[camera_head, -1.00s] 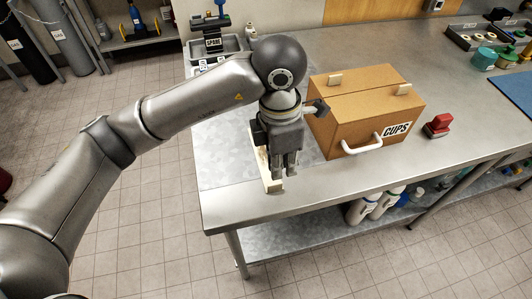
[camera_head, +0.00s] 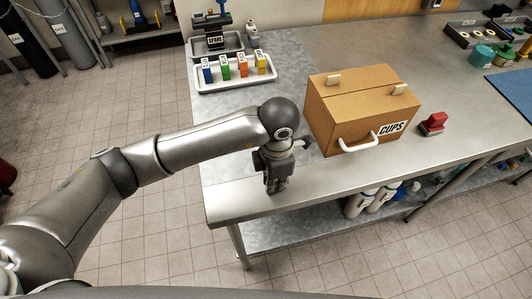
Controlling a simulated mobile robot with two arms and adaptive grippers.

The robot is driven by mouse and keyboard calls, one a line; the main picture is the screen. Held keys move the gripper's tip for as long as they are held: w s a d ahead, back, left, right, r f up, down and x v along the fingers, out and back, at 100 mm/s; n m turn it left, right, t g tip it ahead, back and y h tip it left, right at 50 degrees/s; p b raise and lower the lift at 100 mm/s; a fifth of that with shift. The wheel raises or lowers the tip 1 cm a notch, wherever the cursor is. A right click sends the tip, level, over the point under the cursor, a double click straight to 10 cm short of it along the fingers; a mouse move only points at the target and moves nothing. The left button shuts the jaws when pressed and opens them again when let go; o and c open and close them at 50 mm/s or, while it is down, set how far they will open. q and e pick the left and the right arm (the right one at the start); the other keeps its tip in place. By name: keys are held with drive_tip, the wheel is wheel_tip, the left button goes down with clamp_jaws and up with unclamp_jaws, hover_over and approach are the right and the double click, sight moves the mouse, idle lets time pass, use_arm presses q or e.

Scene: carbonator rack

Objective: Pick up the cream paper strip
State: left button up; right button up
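My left gripper (camera_head: 276,188) points down over the near left part of the steel bench top (camera_head: 235,205), left of the cardboard CUPS box. Its fingers are close together and small in view, and I cannot tell whether they are shut or hold anything. The cream paper strip is not visible; my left gripper and forearm cover part of the bench where it could lie. My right gripper is not in view.
The cardboard CUPS box (camera_head: 338,104) with a white handle stands right of my gripper. A red-topped block (camera_head: 433,122) sits farther right. A white tray (camera_head: 208,87) holds several coloured packets behind my arm. The bench's front edge is close below the gripper.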

use_arm(q)
drive_tip(key=shift+f, duration=0.2)
clamp_jaws()
drive_tip(key=shift+r, duration=0.1)
drive_tip(key=shift+w+r, duration=0.1)
drive_tip(key=shift+r, duration=0.45)
drive_tip(key=s+d+r+b, duration=0.1)
drive_tip(key=s+r+b, duration=0.3)
drive_tip(key=s+r, duration=0.7)
drive_tip(key=s, duration=0.3)
drive_tip(key=shift+d+r, duration=0.3)
drive_tip(key=shift+r, duration=0.1)
